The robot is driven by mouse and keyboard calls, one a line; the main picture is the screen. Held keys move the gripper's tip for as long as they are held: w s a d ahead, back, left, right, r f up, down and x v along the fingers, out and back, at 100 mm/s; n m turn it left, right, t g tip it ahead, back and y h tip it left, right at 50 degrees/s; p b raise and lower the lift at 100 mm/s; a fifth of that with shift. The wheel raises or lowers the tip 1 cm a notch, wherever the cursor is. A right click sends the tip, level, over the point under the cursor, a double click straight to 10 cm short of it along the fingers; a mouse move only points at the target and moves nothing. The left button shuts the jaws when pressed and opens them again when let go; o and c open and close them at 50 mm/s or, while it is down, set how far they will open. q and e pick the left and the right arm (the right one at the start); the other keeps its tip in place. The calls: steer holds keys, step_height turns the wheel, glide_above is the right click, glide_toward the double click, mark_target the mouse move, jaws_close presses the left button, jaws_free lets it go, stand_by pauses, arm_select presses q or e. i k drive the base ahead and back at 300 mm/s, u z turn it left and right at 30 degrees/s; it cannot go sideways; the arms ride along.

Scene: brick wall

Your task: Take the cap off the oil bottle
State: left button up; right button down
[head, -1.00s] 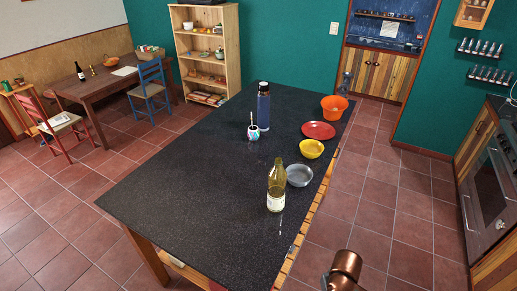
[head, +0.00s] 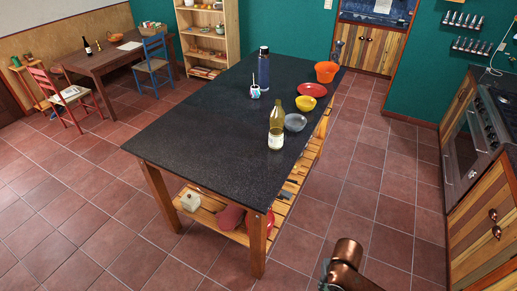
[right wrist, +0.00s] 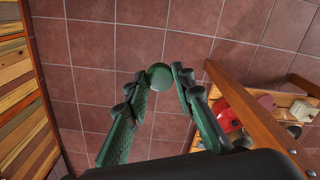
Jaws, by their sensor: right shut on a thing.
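The oil bottle (head: 276,135) is greenish glass with a pale label. It stands upright near the front right edge of the dark-topped table (head: 200,130) in the head view. Its neck looks bare at the top, though it is small. In the right wrist view my right gripper (right wrist: 160,76) has its green fingers shut on a small round green cap (right wrist: 159,77) at the tips, above the floor and away from the bottle. In the head view only a copper-coloured link of my right arm shows at the bottom. My left gripper is in no view.
A grey bowl (head: 295,122), yellow bowl (head: 306,103), red plate (head: 312,89), orange bowl (head: 326,71), blue flask (head: 263,66) and small cup (head: 255,91) share the tabletop. The tiled floor right of the table is clear. Wooden cabinets (head: 487,220) stand at the right.

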mark_target(277, 115)
steer(key=z, duration=1.25)
steer(key=i, duration=5.1)
steer(key=u, duration=3.9)
steer(key=i, duration=0.55)
